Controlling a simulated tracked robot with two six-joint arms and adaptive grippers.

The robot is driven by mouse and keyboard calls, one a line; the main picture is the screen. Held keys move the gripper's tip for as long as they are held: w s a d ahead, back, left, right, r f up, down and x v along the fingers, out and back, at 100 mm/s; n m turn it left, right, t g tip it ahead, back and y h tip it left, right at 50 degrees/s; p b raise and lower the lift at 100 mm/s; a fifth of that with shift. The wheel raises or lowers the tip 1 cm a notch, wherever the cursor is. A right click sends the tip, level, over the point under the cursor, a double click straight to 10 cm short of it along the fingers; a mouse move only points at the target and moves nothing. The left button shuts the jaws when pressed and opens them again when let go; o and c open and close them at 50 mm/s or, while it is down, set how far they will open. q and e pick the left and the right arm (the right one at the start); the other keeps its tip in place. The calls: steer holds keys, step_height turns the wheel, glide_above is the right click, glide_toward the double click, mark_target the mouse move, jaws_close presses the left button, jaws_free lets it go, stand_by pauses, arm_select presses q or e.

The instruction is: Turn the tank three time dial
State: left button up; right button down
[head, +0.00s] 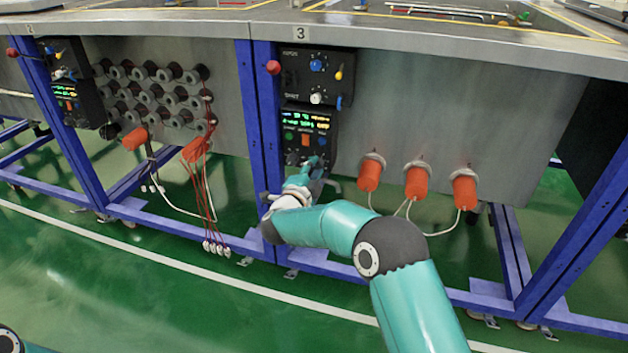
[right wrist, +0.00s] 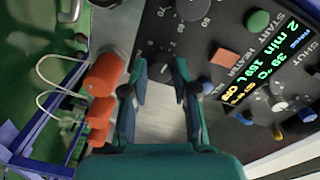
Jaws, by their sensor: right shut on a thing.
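Tank three's black control panel (head: 308,122) hangs under the table edge marked 3, with lit displays and green, orange and blue buttons. My right gripper (head: 314,168) is at the bottom of this panel in the head view. In the right wrist view my right gripper (right wrist: 160,78) has its two fingers on either side of a small dark dial (right wrist: 161,67), shut on it. The dial is mostly hidden by the gripper in the head view. Another dial (right wrist: 190,9) with numbers 60 to 80 sits beside it. My left gripper is out of view.
Above the panel is a black box with blue, white and yellow knobs (head: 318,78). A red knob (head: 273,67) sits on the blue post (head: 267,130) to the left. Several orange plugs (head: 416,182) with cables stick out to the right. Green floor lies below.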

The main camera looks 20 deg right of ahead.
steer(key=m+b, duration=0.2)
steer(key=f+m+b, duration=0.1)
steer(key=shift+s+d+m+b, duration=0.1)
steer(key=shift+d+m+b, duration=0.15)
steer(key=shift+m+b, duration=0.15)
steer(key=shift+r+m+b, duration=0.15)
steer(key=shift+m+b, duration=0.6)
steer(key=shift+m, duration=0.05)
steer(key=shift+r+m+b, duration=0.1)
steer(key=shift+m+b, duration=0.3)
steer(key=shift+m, duration=0.8)
steer(key=shift+m+y, duration=0.3)
steer(key=shift+m, duration=0.8)
steer(key=c, duration=1)
jaws_free()
steer(key=shift+o, duration=0.5)
steer(key=shift+r, duration=0.15)
steer(key=shift+a, duration=0.1)
